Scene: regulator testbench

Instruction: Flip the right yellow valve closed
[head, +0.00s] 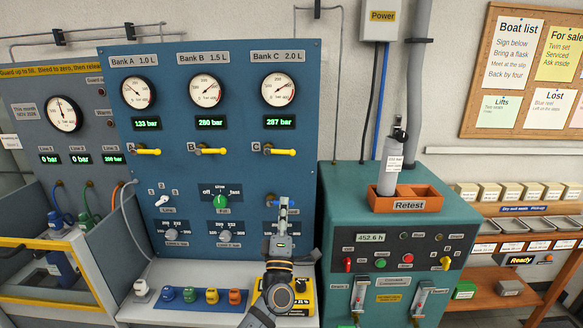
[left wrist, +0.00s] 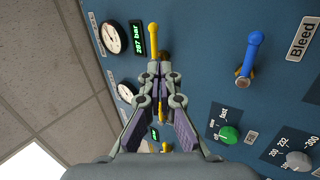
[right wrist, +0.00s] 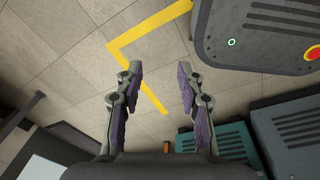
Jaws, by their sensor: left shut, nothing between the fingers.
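The right yellow valve (head: 280,152) is under the Bank C gauge. Its lever lies level and points right. In the left wrist view the yellow lever (left wrist: 154,40) shows just beyond my fingertips, beside the 287 bar display. My left gripper (head: 283,203) is in front of the blue panel, below this valve in the head view. Its fingers (left wrist: 164,72) are together with nothing between them. I cannot tell whether they touch the valve's base. My right gripper (right wrist: 160,72) is open and empty over the floor, away from the panel.
Two like yellow valves, Bank B (head: 208,151) and Bank A (head: 145,151), are to the left. A blue Bleed handle (left wrist: 250,55) is near the left fingers. A green-blue cabinet (head: 345,205) stands right of the panel. Small coloured items (head: 211,296) stand on the ledge below.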

